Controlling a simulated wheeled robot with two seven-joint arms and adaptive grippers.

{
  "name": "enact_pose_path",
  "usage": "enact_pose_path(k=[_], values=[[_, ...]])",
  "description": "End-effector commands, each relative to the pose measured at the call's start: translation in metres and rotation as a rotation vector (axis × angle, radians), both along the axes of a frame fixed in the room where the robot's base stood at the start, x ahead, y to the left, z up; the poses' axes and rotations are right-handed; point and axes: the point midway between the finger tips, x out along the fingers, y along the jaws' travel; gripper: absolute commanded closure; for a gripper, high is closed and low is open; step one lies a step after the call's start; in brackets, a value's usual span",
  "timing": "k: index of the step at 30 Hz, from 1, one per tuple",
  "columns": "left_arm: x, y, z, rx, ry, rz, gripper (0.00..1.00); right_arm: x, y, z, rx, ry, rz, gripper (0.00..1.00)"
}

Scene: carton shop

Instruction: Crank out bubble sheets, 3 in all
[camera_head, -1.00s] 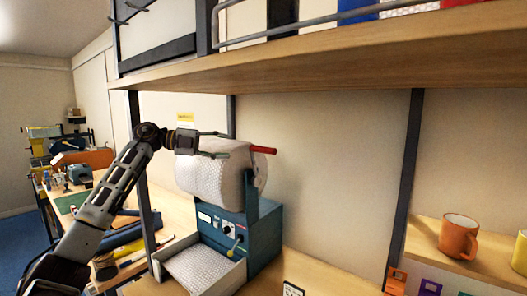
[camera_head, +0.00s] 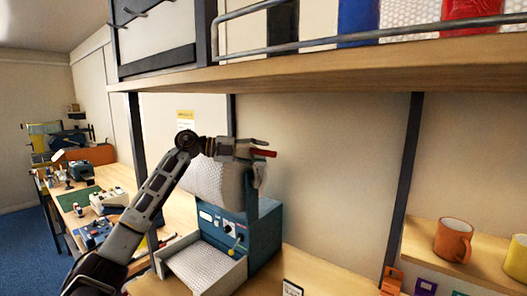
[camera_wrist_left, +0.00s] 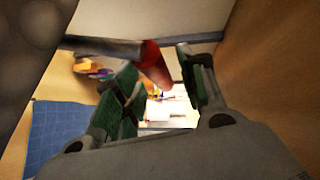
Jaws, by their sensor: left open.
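The bubble-sheet machine (camera_head: 255,232) is a teal box on the bench with a roll of bubble wrap (camera_head: 212,177) mounted above it. Its crank has a red handle (camera_head: 263,153) at the right of the roll. A bubble sheet (camera_head: 205,262) lies in the tray at the front. My left gripper (camera_head: 262,147) is open at the handle, with its arm across the top of the roll. In the left wrist view the red handle (camera_wrist_left: 154,65) lies between the open green-padded fingers. I cannot tell whether they touch it. My right gripper is not in view.
A wooden shelf (camera_head: 350,72) hangs low above the machine, with a dark upright post (camera_head: 404,190) to the right. Orange (camera_head: 453,239) and yellow mugs stand on a lower right shelf. Another cluttered bench is at the left.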

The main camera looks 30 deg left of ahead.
Motion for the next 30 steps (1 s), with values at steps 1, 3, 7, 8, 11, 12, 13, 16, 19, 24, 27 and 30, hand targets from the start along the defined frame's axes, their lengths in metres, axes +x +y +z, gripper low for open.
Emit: enact_pose_path(k=[1,3,7,8,11,12,13,16,19,24,27,30], values=[[0.0026,-0.0035,0.0012,-0.001,-0.001,-0.002,0.59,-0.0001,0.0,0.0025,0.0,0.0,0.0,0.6],[0.0057,-0.0073,0.0,-0.002,0.0,-0.002,0.59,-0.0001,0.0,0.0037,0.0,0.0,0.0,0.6],[0.0093,-0.0114,-0.0016,0.0,0.0,-0.001,0.59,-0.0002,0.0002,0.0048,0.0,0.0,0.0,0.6],[0.0096,-0.0119,-0.0018,0.001,0.001,-0.001,0.59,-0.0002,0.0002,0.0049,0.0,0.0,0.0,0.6],[0.0103,-0.0127,-0.0023,0.001,0.001,0.0,0.59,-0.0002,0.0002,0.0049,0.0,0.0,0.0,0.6],[0.0104,-0.0127,-0.0024,0.001,0.001,0.0,0.59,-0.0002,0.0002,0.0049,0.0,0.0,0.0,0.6],[0.0104,-0.0127,-0.0024,0.001,0.001,0.0,0.59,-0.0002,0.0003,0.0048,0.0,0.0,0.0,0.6],[0.0103,-0.0127,-0.0025,0.001,0.001,0.0,0.59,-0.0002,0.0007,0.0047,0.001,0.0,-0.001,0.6],[0.0103,-0.0127,-0.0025,0.0,0.0,0.0,0.66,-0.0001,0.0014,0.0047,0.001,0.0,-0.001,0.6],[0.0103,-0.0124,-0.0023,0.0,0.0,0.0,0.88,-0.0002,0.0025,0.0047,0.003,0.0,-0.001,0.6],[0.0103,-0.0124,-0.0024,0.0,0.0,0.0,1.0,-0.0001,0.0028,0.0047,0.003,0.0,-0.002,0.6],[0.0102,-0.0124,-0.0025,0.001,0.001,0.0,1.0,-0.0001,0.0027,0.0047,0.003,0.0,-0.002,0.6]])
